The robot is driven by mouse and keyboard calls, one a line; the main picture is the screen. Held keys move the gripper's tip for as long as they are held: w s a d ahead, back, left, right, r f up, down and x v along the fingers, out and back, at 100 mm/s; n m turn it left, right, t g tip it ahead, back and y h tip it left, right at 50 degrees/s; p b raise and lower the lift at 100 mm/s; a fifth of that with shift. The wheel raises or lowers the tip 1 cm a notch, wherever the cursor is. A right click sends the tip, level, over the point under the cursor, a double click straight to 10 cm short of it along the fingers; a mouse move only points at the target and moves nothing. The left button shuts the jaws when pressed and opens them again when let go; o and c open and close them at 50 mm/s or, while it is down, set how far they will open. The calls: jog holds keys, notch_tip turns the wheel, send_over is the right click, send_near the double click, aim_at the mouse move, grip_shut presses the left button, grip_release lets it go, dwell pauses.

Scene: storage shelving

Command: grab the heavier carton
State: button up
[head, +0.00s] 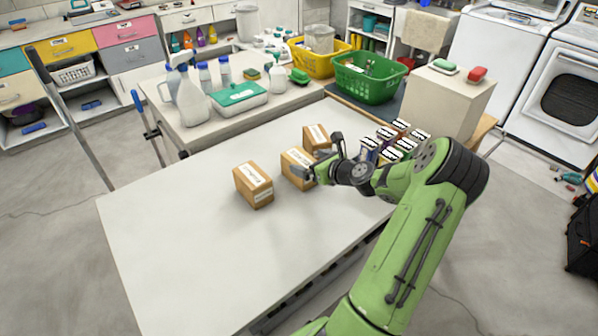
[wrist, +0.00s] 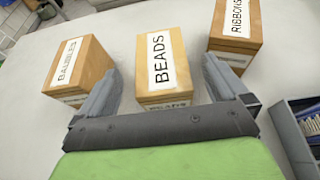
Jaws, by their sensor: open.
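Three small brown cartons with white labels stand in a row on the white table. The wrist view reads them as BAUBLES (wrist: 78,68) on the left, BEADS (wrist: 162,62) in the middle and RIBBONS (wrist: 236,27) on the right. In the head view they are the left carton (head: 253,186), the middle carton (head: 295,168) and the back carton (head: 316,136). My gripper (head: 315,162) is open at the middle carton, its fingers (wrist: 160,66) on either side of BEADS. I cannot tell whether they touch it. Nothing visible shows which carton is heavier.
A grey tray of small striped-topped items (head: 392,140) stands right of the cartons, its edge also in the wrist view (wrist: 292,135). The table's front left (head: 190,260) is clear.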

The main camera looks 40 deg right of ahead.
aim_at(300, 158)
jog(key=b+x, duration=0.1)
jog(key=x, duration=0.4)
jog(key=shift+w+f+b, duration=0.15)
jog(key=shift+w+b, duration=0.2)
jog(key=shift+s, duration=0.1)
jog(key=shift+c, duration=0.2)
jog(key=c, duration=1.5)
notch_tip(300, 158, up, 10)
jog(key=p, duration=0.3)
jog(key=shift+p, duration=0.4)
